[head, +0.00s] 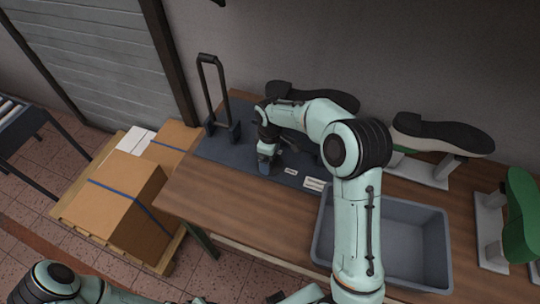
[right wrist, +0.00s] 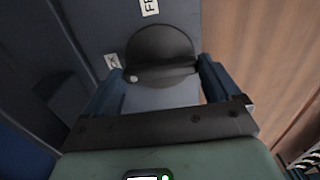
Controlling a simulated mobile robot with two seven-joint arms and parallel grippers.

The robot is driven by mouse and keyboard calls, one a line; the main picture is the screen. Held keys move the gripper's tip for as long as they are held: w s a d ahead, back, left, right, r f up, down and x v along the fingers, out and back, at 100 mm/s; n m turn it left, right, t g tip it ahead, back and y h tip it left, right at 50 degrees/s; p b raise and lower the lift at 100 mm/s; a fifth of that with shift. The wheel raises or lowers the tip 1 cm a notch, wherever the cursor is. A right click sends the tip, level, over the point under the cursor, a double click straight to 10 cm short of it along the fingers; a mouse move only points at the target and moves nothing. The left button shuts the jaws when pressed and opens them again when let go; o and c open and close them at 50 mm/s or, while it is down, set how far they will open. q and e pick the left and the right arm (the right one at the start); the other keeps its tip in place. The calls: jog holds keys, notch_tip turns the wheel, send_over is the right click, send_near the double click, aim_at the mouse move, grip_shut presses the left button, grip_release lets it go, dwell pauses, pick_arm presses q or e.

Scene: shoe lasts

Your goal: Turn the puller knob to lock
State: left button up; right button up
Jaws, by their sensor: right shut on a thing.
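The puller knob (right wrist: 160,45) is a dark round disc with a raised bar across it, seen in the right wrist view. My right gripper (right wrist: 160,76) has its two blue fingers on either side of the bar and is shut on the knob. One white label (right wrist: 149,7) lies beyond the knob and another (right wrist: 113,61) to its left; both are partly cut off or hard to read. In the head view my right gripper (head: 267,160) points down at the dark puller base (head: 225,150), and the knob is hidden there. My left arm shows at the lower left, its gripper out of view.
A black upright loop handle (head: 213,90) stands at the base's left end. A grey bin (head: 437,240) sits on the wooden table (head: 220,205) at right. Shoe lasts (head: 440,132) stand behind it. Cardboard boxes (head: 120,200) on a pallet are left of the table.

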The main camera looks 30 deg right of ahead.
jog(key=o, duration=0.8)
jog(key=shift+c, duration=0.2)
pick_arm(q)
jog(key=shift+w+r+p, duration=0.6)
jog(key=shift+w+r, duration=0.15)
jog(key=shift+r, duration=0.1)
pick_arm(e)
notch_tip(320, 180, up, 13)
jog(key=shift+r, duration=0.15)
